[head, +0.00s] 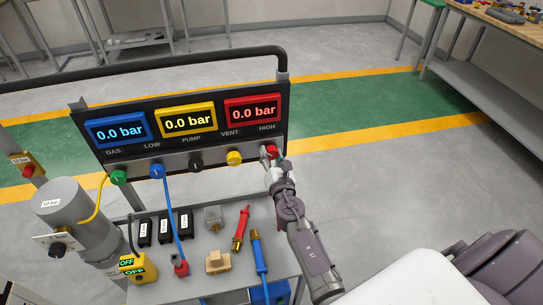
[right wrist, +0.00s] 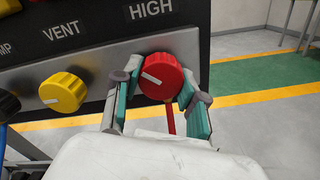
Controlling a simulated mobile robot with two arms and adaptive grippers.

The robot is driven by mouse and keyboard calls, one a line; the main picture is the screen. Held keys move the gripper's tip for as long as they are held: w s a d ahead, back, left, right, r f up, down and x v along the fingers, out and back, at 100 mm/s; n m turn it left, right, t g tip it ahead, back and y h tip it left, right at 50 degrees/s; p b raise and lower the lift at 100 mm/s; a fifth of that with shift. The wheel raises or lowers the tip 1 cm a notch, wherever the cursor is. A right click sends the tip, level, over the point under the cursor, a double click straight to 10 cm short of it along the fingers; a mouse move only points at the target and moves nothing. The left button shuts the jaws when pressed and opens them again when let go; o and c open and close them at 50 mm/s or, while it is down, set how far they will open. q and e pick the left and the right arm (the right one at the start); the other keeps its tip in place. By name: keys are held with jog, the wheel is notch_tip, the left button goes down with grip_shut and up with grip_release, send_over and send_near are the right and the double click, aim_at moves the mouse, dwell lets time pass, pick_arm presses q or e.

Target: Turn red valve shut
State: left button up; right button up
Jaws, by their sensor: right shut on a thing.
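The red valve (right wrist: 162,77) is a round knob with a white pointer line, on the panel under the word HIGH. In the head view the right gripper (head: 271,160) reaches up to the panel's right end and partly hides the red valve (head: 272,150). My left gripper is not in view.
The panel (head: 190,110) has three displays, each reading 0.0 bar. A yellow knob (head: 234,158) sits left of the red one, then black, blue and green ones.

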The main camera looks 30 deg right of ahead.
jog(key=m+b, duration=0.1)
jog(key=m, duration=0.4)
jog(key=shift+f+m, duration=0.1)
jog(key=shift+m, duration=0.2)
jog(key=shift+m+b, duration=0.6)
jog(key=shift+m, duration=1.3)
jog(key=shift+a, duration=0.1)
jog(key=o, duration=1.1)
jog(key=shift+o, duration=0.2)
jog(key=shift+s, duration=0.1)
jog(key=v, duration=0.7)
jog(key=shift+s, duration=0.15)
